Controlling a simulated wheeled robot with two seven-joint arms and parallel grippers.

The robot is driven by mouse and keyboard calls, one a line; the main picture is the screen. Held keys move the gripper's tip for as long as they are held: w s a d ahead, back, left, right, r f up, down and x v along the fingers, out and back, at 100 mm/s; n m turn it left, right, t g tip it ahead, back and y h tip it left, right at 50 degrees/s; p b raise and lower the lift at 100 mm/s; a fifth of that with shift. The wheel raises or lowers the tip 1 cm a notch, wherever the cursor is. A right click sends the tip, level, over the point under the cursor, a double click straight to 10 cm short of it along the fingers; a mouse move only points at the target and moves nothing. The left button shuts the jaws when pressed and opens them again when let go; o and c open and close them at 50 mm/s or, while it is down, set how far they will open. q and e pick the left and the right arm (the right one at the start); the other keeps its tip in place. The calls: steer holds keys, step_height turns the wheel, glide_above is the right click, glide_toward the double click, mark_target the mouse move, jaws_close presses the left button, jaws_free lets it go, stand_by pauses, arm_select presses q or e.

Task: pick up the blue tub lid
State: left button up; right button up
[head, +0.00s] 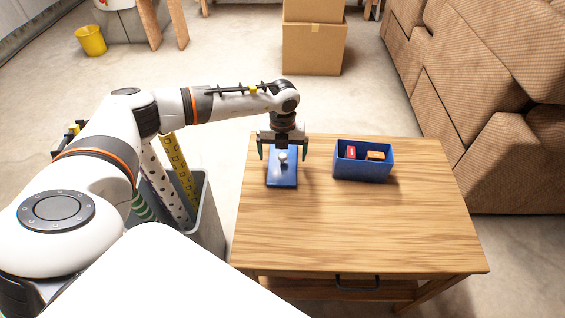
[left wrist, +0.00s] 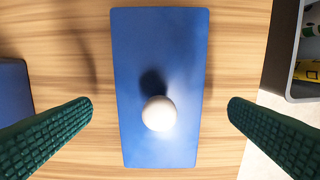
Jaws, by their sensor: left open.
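The blue tub lid (head: 282,177) lies flat on the wooden table, a blue rectangle with a round white knob (head: 283,156) on top. In the left wrist view the lid (left wrist: 140,60) fills the middle, and its knob (left wrist: 159,113) sits below centre. My left gripper (head: 283,153) is above the lid, pointing down. Its two green fingers are open, one on each side of the knob and apart from it; the space between them (left wrist: 160,112) holds nothing gripped. The blue tub (head: 362,173) stands to the right of the lid, open at the top, with a red item and an orange item inside.
The wooden table (head: 350,225) has free room in front of the tub and lid. A grey bin (head: 207,215) with patterned rolls stands by its left side. A brown sofa (head: 480,90) is at the right, and cardboard boxes (head: 312,48) stand behind.

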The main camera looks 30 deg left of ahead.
mark_target(282, 165)
arm_select(q)
step_height(282, 165, down, 3)
steer(key=shift+r, duration=0.1)
steer(key=c, duration=1.1)
